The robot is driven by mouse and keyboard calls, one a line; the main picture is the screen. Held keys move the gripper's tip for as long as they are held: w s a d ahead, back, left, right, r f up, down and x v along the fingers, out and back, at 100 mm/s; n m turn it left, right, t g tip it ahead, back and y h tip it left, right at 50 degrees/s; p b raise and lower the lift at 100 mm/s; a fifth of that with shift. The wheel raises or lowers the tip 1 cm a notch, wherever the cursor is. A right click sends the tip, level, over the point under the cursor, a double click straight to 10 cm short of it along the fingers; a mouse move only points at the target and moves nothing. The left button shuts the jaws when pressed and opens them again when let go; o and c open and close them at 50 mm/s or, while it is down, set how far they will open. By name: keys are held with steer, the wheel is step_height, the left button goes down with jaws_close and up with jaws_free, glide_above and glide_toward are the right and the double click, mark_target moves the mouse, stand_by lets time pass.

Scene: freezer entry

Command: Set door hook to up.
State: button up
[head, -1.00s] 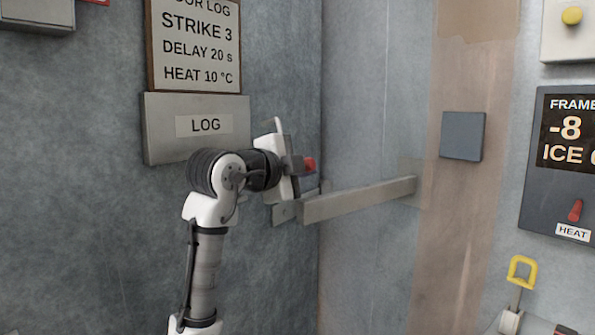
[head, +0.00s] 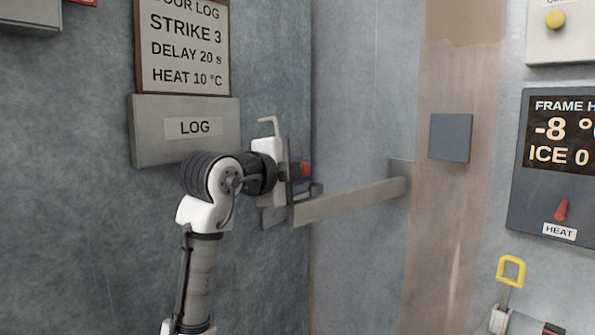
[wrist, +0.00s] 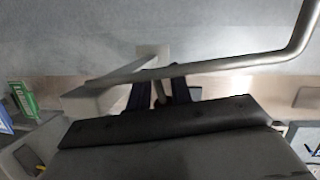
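The door hook (head: 350,198) is a long grey bar, seen in the head view running near level from a plate on the left wall to a bracket on the right wall. A red knob (head: 306,169) shows above its left end. My gripper (head: 301,172) is at this knob, partly covering it. The bar also shows in the wrist view (wrist: 100,92). There, the dark fingers of my gripper (wrist: 160,93) are apart, with a thin grey post between them. The red knob is hidden in the wrist view, and I cannot tell whether the fingers touch it.
A LOG box (head: 185,128) sits on the left wall beside my arm. A bent metal rod (wrist: 240,62) crosses close before the wrist camera. A dark square plate (head: 450,137) and a HEAT panel (head: 545,190) are on the right. A yellow loop (head: 511,269) is at lower right.

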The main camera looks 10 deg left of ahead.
steer(key=shift+o, duration=0.3)
steer(key=shift+d+r, duration=0.1)
steer(key=shift+d, duration=0.1)
steer(key=shift+a, duration=0.15)
steer(key=shift+s+a, duration=0.1)
steer(key=shift+s, duration=0.2)
steer(key=b+v, duration=0.2)
steer(key=v, duration=1.1)
steer(key=shift+b, duration=0.4)
steer(key=shift+s, duration=0.15)
